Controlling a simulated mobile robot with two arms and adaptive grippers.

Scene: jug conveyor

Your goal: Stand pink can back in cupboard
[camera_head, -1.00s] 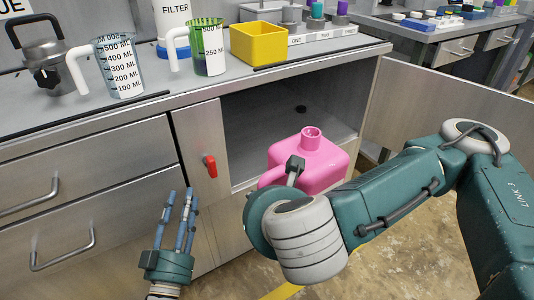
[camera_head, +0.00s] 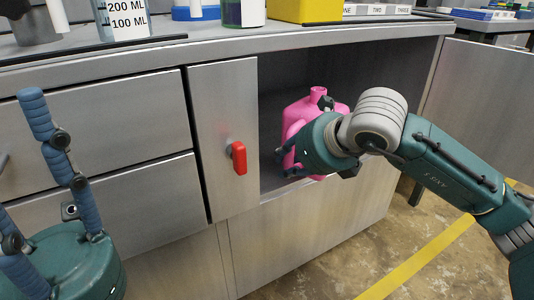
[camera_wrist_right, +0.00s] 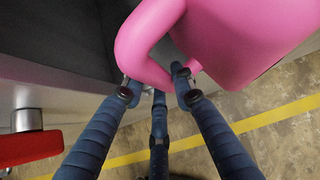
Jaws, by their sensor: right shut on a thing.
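The pink can (camera_head: 318,104) is upright at the mouth of the open cupboard (camera_head: 275,100), partly hidden by my right gripper. I cannot tell whether its base touches the cupboard floor. My right gripper (camera_head: 290,160) is shut on the can's handle. In the right wrist view its blue fingers (camera_wrist_right: 155,92) close around the pink handle (camera_wrist_right: 135,45), with the can's body (camera_wrist_right: 245,40) to the right. My left gripper (camera_head: 50,170) is empty with its fingers spread, in front of the drawers at the left.
A red handle (camera_head: 238,157) sticks out from the panel left of the opening. The cupboard door (camera_head: 480,110) stands open at the right. The counter edge (camera_head: 220,47) runs above the opening. The visible inside left of the can looks clear.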

